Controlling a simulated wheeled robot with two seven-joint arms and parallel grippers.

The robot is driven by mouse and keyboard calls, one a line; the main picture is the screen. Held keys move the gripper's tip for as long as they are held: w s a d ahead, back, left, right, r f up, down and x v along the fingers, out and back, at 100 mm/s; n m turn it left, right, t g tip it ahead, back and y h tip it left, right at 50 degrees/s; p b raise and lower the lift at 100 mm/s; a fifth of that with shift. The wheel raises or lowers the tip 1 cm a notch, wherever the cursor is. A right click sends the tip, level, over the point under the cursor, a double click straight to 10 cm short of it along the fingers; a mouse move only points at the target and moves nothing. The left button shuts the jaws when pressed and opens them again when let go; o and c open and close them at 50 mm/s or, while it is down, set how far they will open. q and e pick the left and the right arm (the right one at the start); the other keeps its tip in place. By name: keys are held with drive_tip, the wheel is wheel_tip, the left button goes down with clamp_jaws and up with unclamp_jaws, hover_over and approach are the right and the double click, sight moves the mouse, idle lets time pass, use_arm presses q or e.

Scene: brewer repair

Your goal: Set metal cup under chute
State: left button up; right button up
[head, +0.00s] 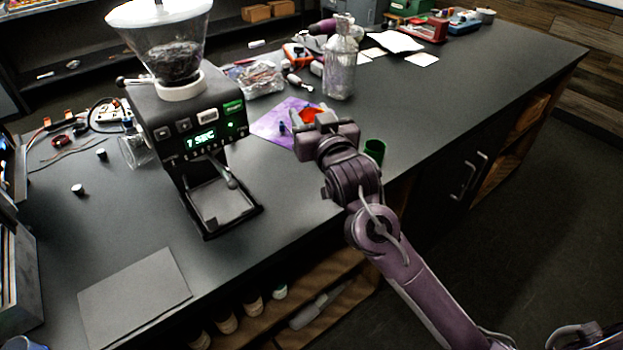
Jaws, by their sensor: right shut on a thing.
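The black grinder (190,115) stands at left with a clear hopper (170,40) of dark beans and a lit display reading "7 SEC". Its chute area (222,172) is at the front, above a bare tray (222,203) with no cup on it. My right gripper (306,120) is to the right of the grinder, over the purple sheet (270,125). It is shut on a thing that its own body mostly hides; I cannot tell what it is. I cannot make out a metal cup. My left gripper is not in view.
A glass bottle (341,65) and a plastic bag (260,79) are behind the gripper. A grey flat mat (135,298) lies front left.

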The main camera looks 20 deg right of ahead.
wheel_tip(320, 180, down, 12)
drive_tip(key=shift+r+p, duration=0.15)
drive_tip(key=shift+p, duration=0.45)
wheel_tip(320, 180, down, 4)
drive_tip(key=shift+r+p, duration=0.2)
drive_tip(key=shift+p, duration=0.35)
drive_tip(key=shift+f, duration=0.1)
drive_tip(key=shift+f, duration=0.15)
drive_tip(key=o, duration=1)
